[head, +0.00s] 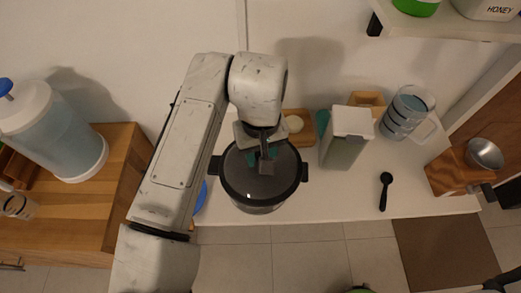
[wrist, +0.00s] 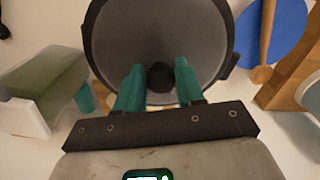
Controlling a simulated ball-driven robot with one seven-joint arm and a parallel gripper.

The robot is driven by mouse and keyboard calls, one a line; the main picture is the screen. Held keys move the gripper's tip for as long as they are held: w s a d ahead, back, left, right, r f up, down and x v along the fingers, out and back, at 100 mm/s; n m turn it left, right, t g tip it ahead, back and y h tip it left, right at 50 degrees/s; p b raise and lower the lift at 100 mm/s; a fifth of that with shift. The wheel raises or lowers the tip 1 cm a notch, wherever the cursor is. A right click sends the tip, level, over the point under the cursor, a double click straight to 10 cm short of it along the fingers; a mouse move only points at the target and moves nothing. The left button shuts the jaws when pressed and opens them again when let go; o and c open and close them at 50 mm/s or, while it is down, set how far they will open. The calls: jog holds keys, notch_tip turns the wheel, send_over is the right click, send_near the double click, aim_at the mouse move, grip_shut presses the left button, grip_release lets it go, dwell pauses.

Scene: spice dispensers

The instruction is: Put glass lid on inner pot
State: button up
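A round dark glass lid (head: 262,184) with a pale rim sits over a pot (head: 258,208) with black side handles on the white counter. Whether an inner pot is inside is hidden.
A white-topped canister (head: 346,138) stands right of the pot, with a glass measuring jug (head: 407,112) beyond. A black spoon (head: 385,191) lies on clear counter. A blue disc (head: 201,197) is at the pot's left. A wooden cabinet (head: 122,165) stands further left, across a gap.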

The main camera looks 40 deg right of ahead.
aim_at(260, 155)
jog(key=o, duration=0.4)
jog(key=shift+s+f, duration=0.1)
jog(key=shift+c, duration=0.2)
jog(key=shift+d+r, duration=0.1)
jog(key=shift+r, duration=0.45)
notch_tip(260, 155, up, 11)
jog(key=shift+b, duration=0.45)
